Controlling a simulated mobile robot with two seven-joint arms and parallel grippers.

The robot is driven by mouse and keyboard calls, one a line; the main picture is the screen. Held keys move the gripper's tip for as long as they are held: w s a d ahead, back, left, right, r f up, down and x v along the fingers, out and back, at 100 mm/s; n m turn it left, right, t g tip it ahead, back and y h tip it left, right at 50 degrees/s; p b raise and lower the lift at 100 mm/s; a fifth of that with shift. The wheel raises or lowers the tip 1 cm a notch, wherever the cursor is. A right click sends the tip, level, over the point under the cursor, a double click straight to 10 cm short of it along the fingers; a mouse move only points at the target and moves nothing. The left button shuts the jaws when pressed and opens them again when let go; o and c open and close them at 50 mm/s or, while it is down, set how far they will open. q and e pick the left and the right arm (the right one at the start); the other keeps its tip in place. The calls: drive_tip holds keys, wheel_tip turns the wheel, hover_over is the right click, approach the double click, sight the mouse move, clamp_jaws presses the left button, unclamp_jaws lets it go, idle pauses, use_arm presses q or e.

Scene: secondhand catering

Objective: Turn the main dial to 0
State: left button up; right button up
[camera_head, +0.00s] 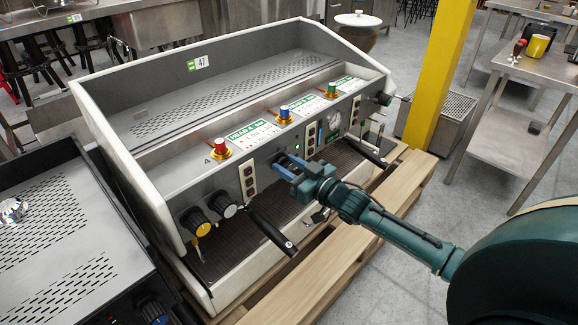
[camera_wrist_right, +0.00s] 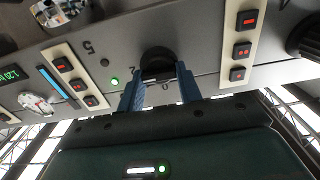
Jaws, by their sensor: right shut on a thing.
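The main dial (camera_wrist_right: 158,58) is a round black knob on the grey front panel of the espresso machine (camera_head: 250,150). In the wrist view it sits between the two blue fingers of my right gripper (camera_wrist_right: 160,92). The dial's pointer is too dark to read. My left gripper is not in view.
Black-handled portafilters (camera_head: 270,232) stick out below the panel on both sides of my gripper. Button strips flank the dial. A yellow post (camera_head: 438,80) stands behind right.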

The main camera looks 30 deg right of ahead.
drive_tip(key=shift+c, duration=1.2)
